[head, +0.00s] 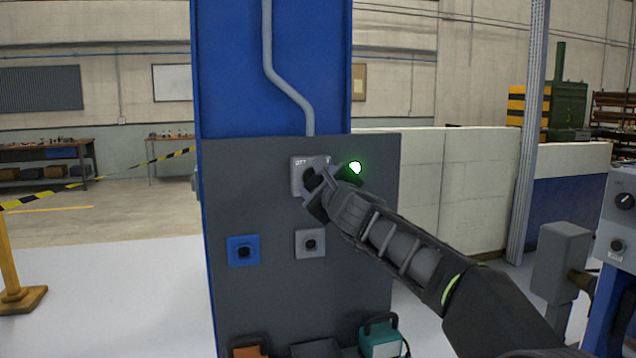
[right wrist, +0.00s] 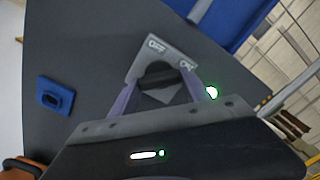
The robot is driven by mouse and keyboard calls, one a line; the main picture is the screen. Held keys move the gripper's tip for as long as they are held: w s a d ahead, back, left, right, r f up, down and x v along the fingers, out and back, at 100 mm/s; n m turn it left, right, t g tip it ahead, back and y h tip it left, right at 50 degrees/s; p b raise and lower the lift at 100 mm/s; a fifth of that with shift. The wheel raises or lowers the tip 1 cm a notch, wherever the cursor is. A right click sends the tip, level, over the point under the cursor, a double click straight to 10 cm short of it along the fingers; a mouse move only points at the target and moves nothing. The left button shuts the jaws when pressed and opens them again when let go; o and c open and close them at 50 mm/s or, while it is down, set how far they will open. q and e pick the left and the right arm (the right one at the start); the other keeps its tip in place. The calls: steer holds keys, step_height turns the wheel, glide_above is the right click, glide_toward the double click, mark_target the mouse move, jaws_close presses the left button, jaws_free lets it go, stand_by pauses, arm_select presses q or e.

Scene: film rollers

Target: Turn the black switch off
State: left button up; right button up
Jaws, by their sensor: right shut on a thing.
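The black switch (right wrist: 158,76) is a dark knob on a grey plate (head: 298,176) fixed to the dark grey panel. In the right wrist view the plate carries an OFF label at its left and a second label at its right, only partly readable. My right gripper (head: 313,184) is at the plate, its two fingers on either side of the knob and shut on it. In the head view the fingers cover part of the knob and plate. A green-rimmed bright lamp (head: 355,168) glows just right of the plate. My left gripper is not in view.
Below on the panel (head: 270,300) are a blue square fitting (head: 243,250) and a grey square fitting (head: 310,243), each with a dark centre. Orange and teal objects (head: 380,338) stand at the panel's foot. A grey box (head: 563,262) and a control cabinet stand at right.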

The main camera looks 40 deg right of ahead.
steer(key=c, duration=0.5)
steer(key=shift+o, duration=0.2)
steer(key=shift+n, duration=0.3)
steer(key=n+p, duration=0.1)
steer(key=n, duration=0.2)
steer(key=shift+r, duration=0.1)
steer(key=n+p, duration=0.1)
steer(key=n, duration=0.3)
steer(key=shift+n, duration=0.4)
steer(key=n+p, duration=0.1)
steer(key=n, duration=0.4)
steer(key=shift+p, duration=0.4)
steer(key=shift+n+p, duration=0.6)
steer(key=shift+n, duration=1.7)
